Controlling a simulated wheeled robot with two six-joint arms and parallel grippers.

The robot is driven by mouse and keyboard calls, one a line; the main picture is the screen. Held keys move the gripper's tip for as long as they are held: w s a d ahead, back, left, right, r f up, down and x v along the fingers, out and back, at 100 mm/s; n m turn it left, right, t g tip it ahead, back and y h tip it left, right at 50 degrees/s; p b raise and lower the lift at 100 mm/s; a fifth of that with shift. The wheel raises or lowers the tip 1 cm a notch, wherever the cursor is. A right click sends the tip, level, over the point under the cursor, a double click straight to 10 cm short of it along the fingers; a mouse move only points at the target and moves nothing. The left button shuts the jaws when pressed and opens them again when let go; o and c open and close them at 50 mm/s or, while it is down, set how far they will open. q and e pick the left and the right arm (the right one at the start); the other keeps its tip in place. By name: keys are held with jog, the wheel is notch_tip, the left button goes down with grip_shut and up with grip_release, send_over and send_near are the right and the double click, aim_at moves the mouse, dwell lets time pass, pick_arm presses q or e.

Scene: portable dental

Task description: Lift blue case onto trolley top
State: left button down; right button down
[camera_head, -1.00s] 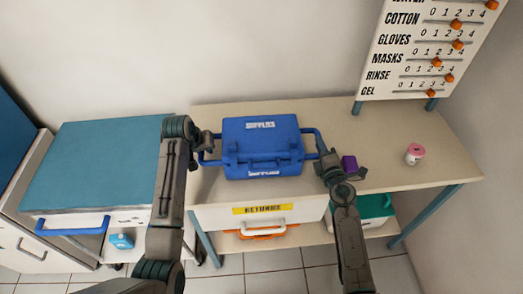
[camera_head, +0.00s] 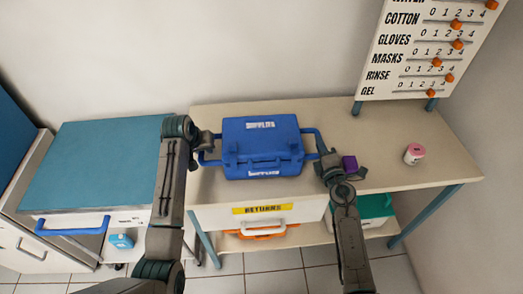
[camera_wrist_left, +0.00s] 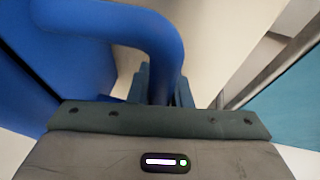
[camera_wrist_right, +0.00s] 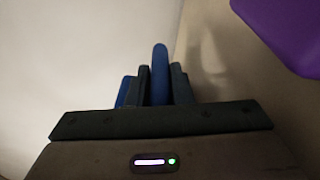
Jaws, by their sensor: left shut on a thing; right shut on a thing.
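The blue case (camera_head: 263,150), labelled on its lid and front, is on or just above the beige table (camera_head: 400,130); I cannot tell if it touches. It has a side handle at each end. My left gripper (camera_head: 208,144) is shut on its left handle, and the blue bar shows between the fingers in the left wrist view (camera_wrist_left: 160,70). My right gripper (camera_head: 326,158) is shut on its right handle, which also shows in the right wrist view (camera_wrist_right: 160,75). The trolley (camera_head: 95,165) with a flat teal top and blue front handle stands left of the table.
A purple block (camera_head: 349,163) lies close beside my right gripper. A pink-lidded jar (camera_head: 414,153) stands farther right. A drawer marked RETURNS (camera_head: 262,212) is under the table's front. The counting board (camera_head: 428,50) stands at the back right. The trolley top is bare.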

pick_arm(q)
jog(key=shift+w+r, duration=0.1)
jog(key=shift+r, duration=0.15)
pick_arm(e)
jog(key=shift+r, duration=0.15)
